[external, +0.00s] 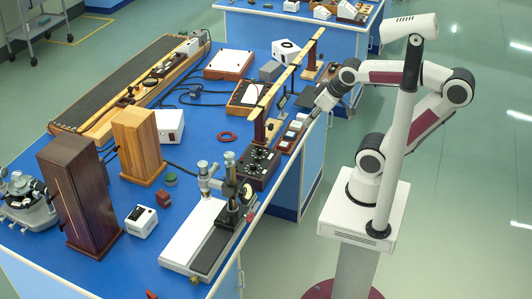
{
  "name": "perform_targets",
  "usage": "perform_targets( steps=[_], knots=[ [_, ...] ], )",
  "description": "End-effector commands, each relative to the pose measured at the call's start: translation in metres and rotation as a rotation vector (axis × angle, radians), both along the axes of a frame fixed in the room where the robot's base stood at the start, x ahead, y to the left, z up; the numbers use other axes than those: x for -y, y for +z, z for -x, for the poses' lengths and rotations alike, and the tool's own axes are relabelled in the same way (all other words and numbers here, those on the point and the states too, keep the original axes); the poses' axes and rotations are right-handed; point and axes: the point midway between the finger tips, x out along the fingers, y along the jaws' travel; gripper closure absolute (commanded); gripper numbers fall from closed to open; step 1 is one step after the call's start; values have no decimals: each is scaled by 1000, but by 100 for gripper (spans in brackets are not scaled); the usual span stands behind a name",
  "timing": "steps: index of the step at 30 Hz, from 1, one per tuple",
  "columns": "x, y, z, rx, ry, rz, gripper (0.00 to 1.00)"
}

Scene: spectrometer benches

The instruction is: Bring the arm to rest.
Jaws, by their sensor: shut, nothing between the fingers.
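My gripper (318,111) is at the right edge of the blue bench (205,125), at the end of my white arm. It points down and to the left, close to a row of small devices (291,133). It is shut and holds nothing. Its fingertips are small in this view, and I cannot tell whether they touch anything.
A dark box with dials (257,168) and a wooden beam on posts (288,73) stand near my gripper. A dark wooden cabinet (82,190), a lighter wooden box (140,147) and a microscope-like instrument (222,215) stand further along. Open floor (460,200) lies at right.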

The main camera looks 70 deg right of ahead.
Motion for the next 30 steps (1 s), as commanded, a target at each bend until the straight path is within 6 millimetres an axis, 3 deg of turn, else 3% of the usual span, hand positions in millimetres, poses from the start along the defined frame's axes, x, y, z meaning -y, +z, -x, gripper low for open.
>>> perform_targets(
  steps=[7,30],
  knots=[
    [-20,-2,23,-33,70,-26,100],
    [-21,-2,23,-34,73,-27,100]
  ],
)
